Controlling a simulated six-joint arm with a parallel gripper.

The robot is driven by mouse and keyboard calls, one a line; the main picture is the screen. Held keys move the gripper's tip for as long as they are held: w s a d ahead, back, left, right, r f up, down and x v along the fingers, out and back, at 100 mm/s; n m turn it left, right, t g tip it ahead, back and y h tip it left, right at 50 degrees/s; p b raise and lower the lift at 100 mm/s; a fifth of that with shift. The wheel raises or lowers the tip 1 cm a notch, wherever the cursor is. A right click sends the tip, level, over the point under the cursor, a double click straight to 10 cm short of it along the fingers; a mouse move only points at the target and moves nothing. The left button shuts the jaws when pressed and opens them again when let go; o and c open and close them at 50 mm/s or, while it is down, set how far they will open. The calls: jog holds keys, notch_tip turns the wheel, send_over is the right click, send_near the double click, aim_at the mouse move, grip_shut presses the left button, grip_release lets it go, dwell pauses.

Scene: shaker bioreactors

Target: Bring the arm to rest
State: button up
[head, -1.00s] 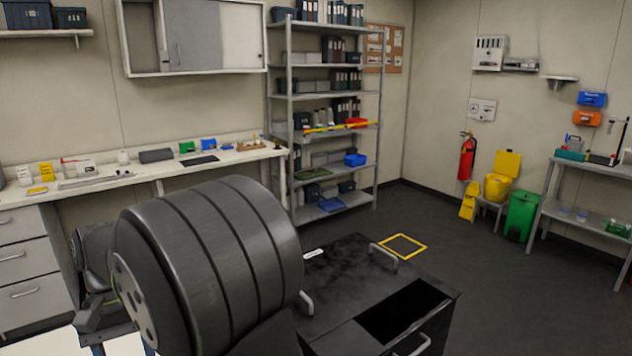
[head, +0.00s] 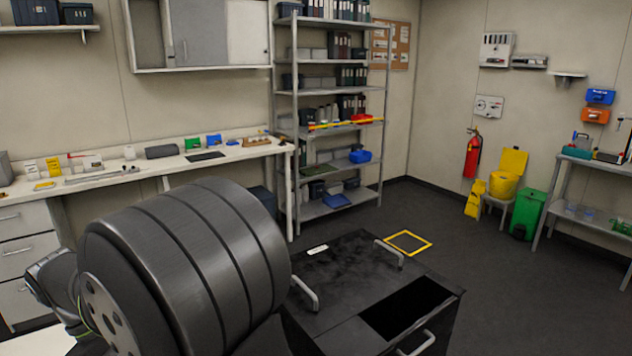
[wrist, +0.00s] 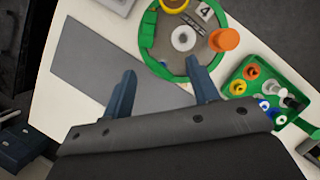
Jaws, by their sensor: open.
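My gripper (wrist: 160,92) shows in the wrist view with its two blue-grey fingers spread apart and nothing between them. It is above a white table top (wrist: 62,112). A flat grey mat (wrist: 105,65) lies below the left finger. A round green-rimmed tray (wrist: 152,62) lies beyond the right finger, holding a white ring, an orange knob and a label with a 4. In the head view a large dark part of my arm fills the lower left, and the gripper itself is hidden or out of frame.
A green tray (wrist: 291,117) with colored caps sits at the right in the wrist view. In the head view, a black cabinet (head: 345,285) with handles and an open bin stands at front centre. A shelf rack (head: 337,90) and side bench (head: 110,180) stand behind.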

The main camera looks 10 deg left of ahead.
jog(key=n, duration=0.2)
jog(key=n+t, duration=0.1)
jog(key=n, duration=0.1)
jog(key=shift+s+t, duration=0.2)
jog(key=shift+t, duration=0.1)
jog(key=n+t, duration=0.1)
jog(key=n, duration=0.2)
jog(key=shift+s+d+n+y, duration=0.1)
jog(key=shift+n+y, duration=0.2)
jog(key=shift+y, duration=0.1)
jog(key=shift+v, duration=1.35)
jog(key=shift+o, duration=0.4)
jog(key=o, duration=0.9)
jog(key=d+r+m+g+y, duration=0.1)
jog(key=d+r+m+y, duration=0.1)
jog(key=d+r+m, duration=0.5)
jog(key=d+r+m+y, duration=0.15)
jog(key=r+m, duration=0.25)
jog(key=r, duration=0.7)
jog(key=d+r+m+g+y, duration=0.1)
jog(key=d+r+m+y, duration=0.15)
jog(key=r+m, duration=0.45)
jog(key=shift+n+h, duration=0.3)
jog(key=shift+n, duration=0.2)
jog(key=f, duration=0.8)
jog(key=shift+a+f, duration=0.2)
jog(key=shift+a, duration=0.2)
